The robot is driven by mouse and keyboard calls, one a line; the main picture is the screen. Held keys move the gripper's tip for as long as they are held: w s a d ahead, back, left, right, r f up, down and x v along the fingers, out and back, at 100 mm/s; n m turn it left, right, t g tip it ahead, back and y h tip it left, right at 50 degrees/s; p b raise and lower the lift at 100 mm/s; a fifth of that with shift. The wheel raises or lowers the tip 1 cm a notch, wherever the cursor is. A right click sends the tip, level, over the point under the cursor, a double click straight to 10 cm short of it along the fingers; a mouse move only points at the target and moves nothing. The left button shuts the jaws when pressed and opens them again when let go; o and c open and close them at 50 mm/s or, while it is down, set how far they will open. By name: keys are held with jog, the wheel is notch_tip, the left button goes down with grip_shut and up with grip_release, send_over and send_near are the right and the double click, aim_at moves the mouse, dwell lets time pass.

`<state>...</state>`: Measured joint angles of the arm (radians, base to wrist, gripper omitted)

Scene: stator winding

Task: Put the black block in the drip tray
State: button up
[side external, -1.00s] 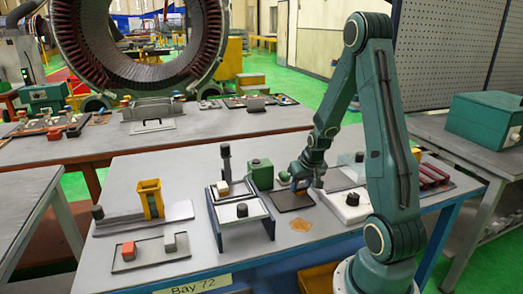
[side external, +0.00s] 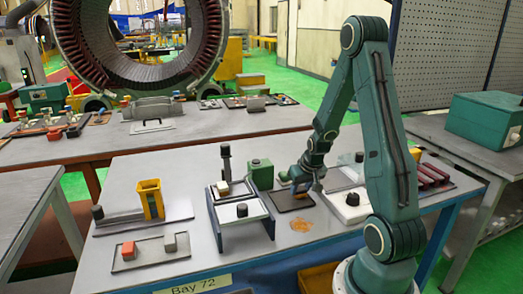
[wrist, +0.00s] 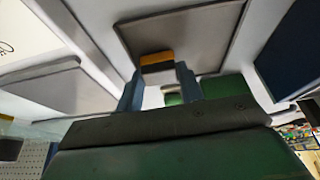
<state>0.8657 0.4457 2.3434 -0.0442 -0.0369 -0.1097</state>
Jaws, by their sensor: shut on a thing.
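My gripper (side external: 301,186) is over the dark shallow tray (side external: 283,206), which looks like the drip tray. It is shut on a small block (wrist: 157,63) with an orange face and a dark face, seen between the fingers in the wrist view. The tray (wrist: 200,22) is beyond the block there; I cannot tell whether the block touches it. Small black pieces stand elsewhere: one on the grey bridge-like stand (side external: 242,210), one on the white box (side external: 352,199), and one at the left (side external: 98,212). I cannot tell which is the task's black block.
An orange patch (side external: 301,225) lies on the table in front of the tray. A green block (side external: 262,175) stands behind it. A yellow holder (side external: 151,198) stands left, behind a flat tray (side external: 140,262) with a red and a grey block.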

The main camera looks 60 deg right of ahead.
dwell(0.4)
jog(key=o, duration=1.2)
jog(key=shift+r, duration=3.45)
jog(key=shift+a+r, duration=0.1)
